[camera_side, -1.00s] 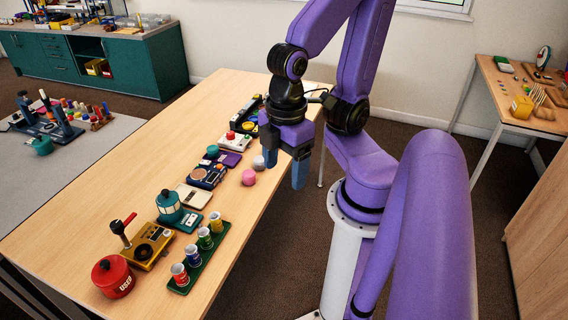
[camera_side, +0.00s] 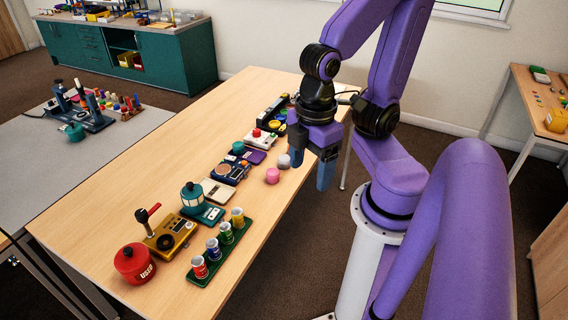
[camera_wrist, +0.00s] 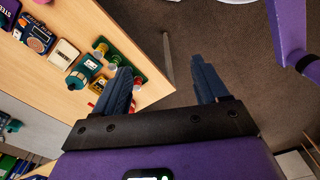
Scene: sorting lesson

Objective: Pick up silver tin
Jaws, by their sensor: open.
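A small silver-grey tin (camera_side: 284,161) stands upright on the wooden table near its right edge, just behind a pink tin (camera_side: 272,175). My gripper (camera_side: 311,160) has blue fingers pointing down, spread apart with nothing between them. It hangs just right of the silver tin in the side view, around the table's edge; the exact gap is hard to judge. In the wrist view the fingers (camera_wrist: 160,84) are also apart, over the floor beside the table. I cannot make out the silver tin in the wrist view.
A grey table (camera_side: 45,170) stands farther left.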

